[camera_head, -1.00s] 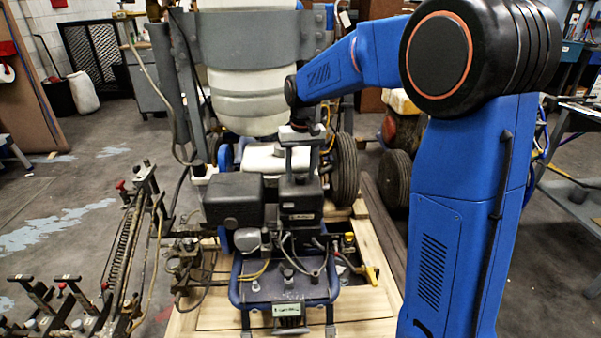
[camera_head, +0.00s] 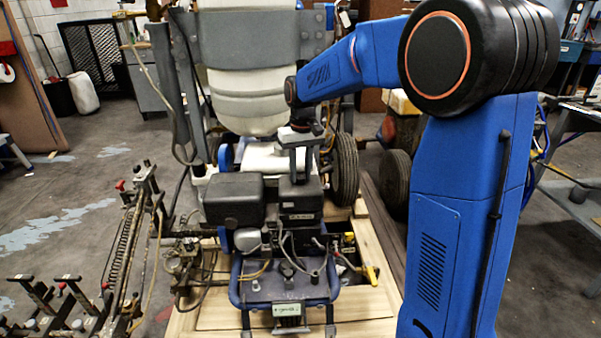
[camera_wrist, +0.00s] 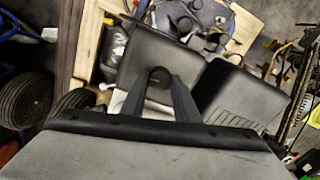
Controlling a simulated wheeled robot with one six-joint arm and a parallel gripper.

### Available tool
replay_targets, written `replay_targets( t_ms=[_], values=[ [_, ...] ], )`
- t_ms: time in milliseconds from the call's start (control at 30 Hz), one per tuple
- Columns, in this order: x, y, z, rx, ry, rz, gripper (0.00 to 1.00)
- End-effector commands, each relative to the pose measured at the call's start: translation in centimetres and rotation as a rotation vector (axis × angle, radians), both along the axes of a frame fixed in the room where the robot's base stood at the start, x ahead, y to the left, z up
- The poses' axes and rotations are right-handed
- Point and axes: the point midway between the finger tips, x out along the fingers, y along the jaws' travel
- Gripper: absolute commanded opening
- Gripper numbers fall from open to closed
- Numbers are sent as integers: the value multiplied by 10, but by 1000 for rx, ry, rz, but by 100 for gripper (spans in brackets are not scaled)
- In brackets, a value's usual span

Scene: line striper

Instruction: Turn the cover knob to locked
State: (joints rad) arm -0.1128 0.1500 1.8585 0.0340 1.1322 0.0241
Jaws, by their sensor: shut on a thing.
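The cover knob (camera_wrist: 159,74) is a small dark round piece between my fingertips in the wrist view. My gripper (camera_wrist: 158,80) is shut on it, with one grey finger on each side. In the head view my gripper (camera_head: 297,172) points down over the black engine housing at the right (camera_head: 298,196). The knob is hidden there behind the gripper. I cannot read any lock mark or the knob's exact angle.
A second black housing (camera_head: 233,200) stands close to the left. A white tank (camera_head: 245,85) rises behind, with a wheel (camera_head: 345,168) to the right. Hoses and a blue frame lie in front. Levers (camera_head: 65,290) stand at the left.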

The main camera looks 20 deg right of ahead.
Motion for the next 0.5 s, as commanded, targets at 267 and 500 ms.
replay_targets(
  t_ms=[267, 500],
  values=[
    [0, 0, 0, 0, 1, 231, 5],
    [0, 1, 0, 0, 1, 460, 5]
  ],
)
